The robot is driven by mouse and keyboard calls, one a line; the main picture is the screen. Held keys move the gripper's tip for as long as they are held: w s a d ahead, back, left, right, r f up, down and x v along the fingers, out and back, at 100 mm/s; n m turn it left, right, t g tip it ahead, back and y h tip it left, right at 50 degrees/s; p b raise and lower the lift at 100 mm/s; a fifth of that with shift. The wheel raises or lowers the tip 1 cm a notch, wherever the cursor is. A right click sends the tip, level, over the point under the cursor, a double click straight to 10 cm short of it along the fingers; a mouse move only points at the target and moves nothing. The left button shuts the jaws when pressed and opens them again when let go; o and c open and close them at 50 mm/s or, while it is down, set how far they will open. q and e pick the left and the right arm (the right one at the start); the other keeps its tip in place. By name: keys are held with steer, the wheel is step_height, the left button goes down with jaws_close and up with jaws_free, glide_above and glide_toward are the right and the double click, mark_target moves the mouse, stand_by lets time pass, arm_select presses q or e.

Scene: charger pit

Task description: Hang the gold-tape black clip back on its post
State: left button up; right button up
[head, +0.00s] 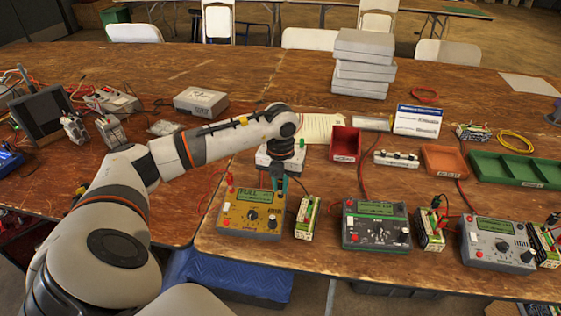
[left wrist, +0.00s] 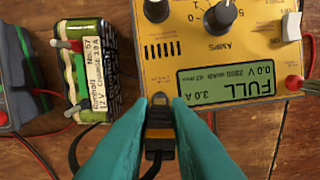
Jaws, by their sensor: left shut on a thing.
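My left gripper (head: 279,184) hangs fingers-down over the back right edge of the yellow charger (head: 252,212), whose display reads FULL. In the left wrist view its teal fingers (left wrist: 160,112) are shut on the black clip with a gold band (left wrist: 160,122). The clip's tip is beside the edge of the yellow charger (left wrist: 225,50), at the display side; I cannot tell whether they touch. A red clip (head: 230,179) is at the charger's back left corner. A green-and-black battery (left wrist: 85,65) stands beside the charger, apart from the clip. I cannot make out the clip's post. My right gripper is out of view.
A green-faced charger (head: 376,226) and a grey charger (head: 497,244) stand to the right with batteries beside them. A red bin (head: 346,144), an orange tray (head: 444,160) and a green tray (head: 515,171) lie behind. Loose red and black wires run across the table.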

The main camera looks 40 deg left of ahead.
arm_select(q)
steer(key=shift+f, duration=0.15)
stand_by(0.8)
steer(key=o, duration=0.8)
steer(key=shift+o, duration=0.2)
steer(key=shift+o, duration=1)
steer(key=shift+r+p, duration=2.7)
steer(key=shift+r, duration=1.05)
